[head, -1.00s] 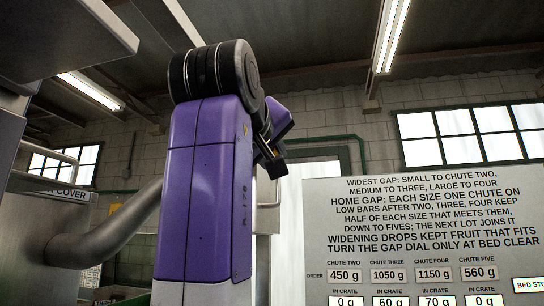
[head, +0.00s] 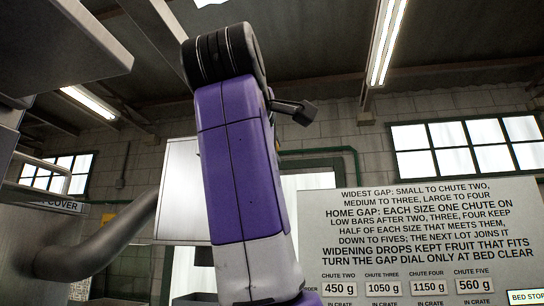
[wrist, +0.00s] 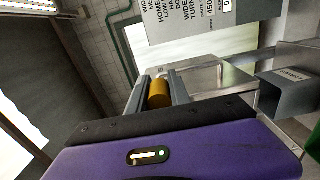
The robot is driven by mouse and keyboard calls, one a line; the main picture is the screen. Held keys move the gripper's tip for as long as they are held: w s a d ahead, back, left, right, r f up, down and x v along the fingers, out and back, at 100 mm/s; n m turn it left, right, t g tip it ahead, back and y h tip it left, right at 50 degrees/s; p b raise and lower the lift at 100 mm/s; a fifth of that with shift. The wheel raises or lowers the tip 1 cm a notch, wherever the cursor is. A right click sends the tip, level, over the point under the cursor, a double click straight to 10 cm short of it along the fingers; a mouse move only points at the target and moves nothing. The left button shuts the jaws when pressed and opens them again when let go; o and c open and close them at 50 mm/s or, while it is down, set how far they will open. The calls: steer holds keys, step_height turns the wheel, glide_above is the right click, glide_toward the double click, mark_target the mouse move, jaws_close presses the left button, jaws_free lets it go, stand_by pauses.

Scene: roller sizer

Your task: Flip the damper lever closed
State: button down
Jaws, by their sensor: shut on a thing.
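In the wrist view my gripper (wrist: 159,93) has its two grey fingers on either side of a short orange-yellow cylindrical grip (wrist: 159,94) and is shut on it. The grip looks like the lever's handle, but its shaft and pivot are hidden, so I cannot tell the lever's angle. My purple gripper body fills the bottom of that view. In the head view my purple arm rises through the middle, and I cannot make out the fingers or the grip there.
A shiny metal box (wrist: 218,80) lies just beyond the fingers. A dark grey labelled bin (wrist: 286,88) is to its right. In the head view a large instruction sign (head: 420,230) stands right of my arm, a pale panel (head: 178,192) behind it, and a thick grey pipe (head: 100,245) at left.

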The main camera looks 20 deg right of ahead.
steer(key=r+n, duration=0.1)
steer(key=n, duration=0.2)
steer(key=shift+w+a+r+n, duration=0.1)
steer(key=shift+a+r+n, duration=0.05)
steer(key=shift+r+n, duration=0.2)
steer(key=shift+w+a+r+n, duration=0.2)
steer(key=shift+r+n, duration=0.15)
steer(key=shift+n, duration=0.5)
steer(key=shift+w+a+r+n, duration=0.15)
steer(key=shift+r+n, duration=0.15)
steer(key=shift+n, duration=0.5)
steer(key=c, duration=1.2)
jaws_free()
steer(key=shift+a, duration=0.1)
steer(key=b+v, duration=0.3)
steer(key=v, duration=0.4)
steer(key=shift+s+a, duration=0.2)
steer(key=shift+s, duration=0.15)
